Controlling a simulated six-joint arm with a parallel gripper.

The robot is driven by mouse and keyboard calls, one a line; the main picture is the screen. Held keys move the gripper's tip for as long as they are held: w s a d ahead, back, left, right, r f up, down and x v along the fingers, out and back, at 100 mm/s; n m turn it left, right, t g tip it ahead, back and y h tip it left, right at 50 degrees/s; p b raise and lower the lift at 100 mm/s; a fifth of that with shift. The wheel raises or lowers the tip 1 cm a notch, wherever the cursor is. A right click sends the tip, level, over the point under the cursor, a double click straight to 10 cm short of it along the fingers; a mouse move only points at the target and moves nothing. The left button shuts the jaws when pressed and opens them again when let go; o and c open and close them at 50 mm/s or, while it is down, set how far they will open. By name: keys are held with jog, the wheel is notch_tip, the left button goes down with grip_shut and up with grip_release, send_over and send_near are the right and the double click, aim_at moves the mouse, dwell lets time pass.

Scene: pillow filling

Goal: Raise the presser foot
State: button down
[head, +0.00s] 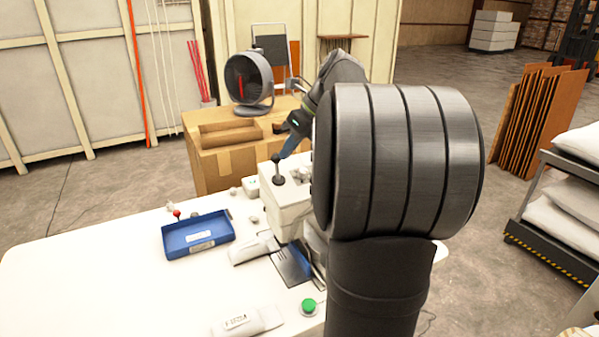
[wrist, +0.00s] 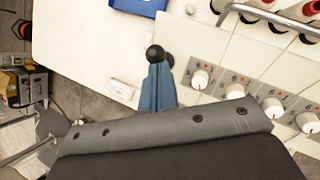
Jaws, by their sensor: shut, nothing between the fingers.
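The white machine (head: 285,210) stands at the table's back edge, partly hidden by my arm. A short lever (head: 277,168) with a round dark base rises from its top. My gripper (head: 282,155) has blue fingers, is shut and points down at the lever's upper end. In the wrist view my shut fingers (wrist: 157,70) meet a black ball knob (wrist: 155,53); I cannot tell whether they touch it. White dials (wrist: 200,79) with red marks lie to the right of the fingers. I cannot make out the presser foot itself.
A dark plate (head: 292,264) lies before the machine. The table's left is clear.

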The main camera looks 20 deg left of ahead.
jog(key=shift+r, duration=0.15)
jog(key=d+v, duration=0.1)
jog(key=v, duration=1.3)
jog(key=shift+f, duration=0.35)
jog(key=shift+s+f, duration=0.1)
jog(key=shift+s, duration=0.05)
jog(key=x, duration=0.9)
jog(key=a+x, duration=0.1)
jog(key=x, duration=0.3)
jog(key=shift+a, duration=0.25)
